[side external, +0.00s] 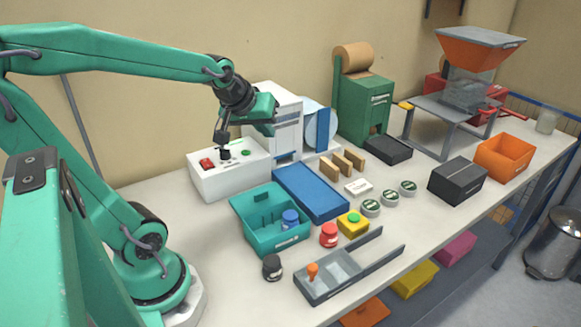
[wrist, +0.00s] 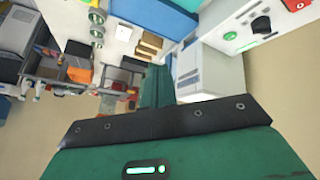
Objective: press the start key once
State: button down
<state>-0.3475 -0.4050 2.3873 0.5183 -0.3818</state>
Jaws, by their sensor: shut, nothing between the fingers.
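A white control box (side external: 232,178) stands on the table below my gripper. Its top has a red switch (side external: 207,163) on the left, a dark knob near the middle and a green key (side external: 246,153) on the right. The wrist view shows the green key (wrist: 229,36), the dark knob (wrist: 261,24) and part of the red switch (wrist: 295,4) at top right. No label can be read. My gripper (side external: 221,143) is shut and empty, pointing down over the middle of the box, left of the green key. I cannot tell whether its tip touches the knob.
A white cabinet (side external: 276,108) stands close behind the box. A teal bin (side external: 270,237) and a blue mat (side external: 312,191) lie in front. A yellow block (side external: 353,229) with a green button stands farther right, beside a red jar (side external: 329,236).

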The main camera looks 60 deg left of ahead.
jog(key=w+a+f+n+y, duration=0.2)
jog(key=a+n, duration=0.3)
jog(key=a, duration=0.5)
jog(key=n+y, duration=0.1)
jog(key=n, duration=0.3)
send_over(245, 154)
jog(key=shift+a+f, duration=0.2)
jog(key=shift+f, duration=0.75)
jog(key=shift+f, duration=0.1)
jog(key=shift+f, duration=4.3)
jog(key=shift+f, duration=0.15)
jog(key=shift+f, duration=0.25)
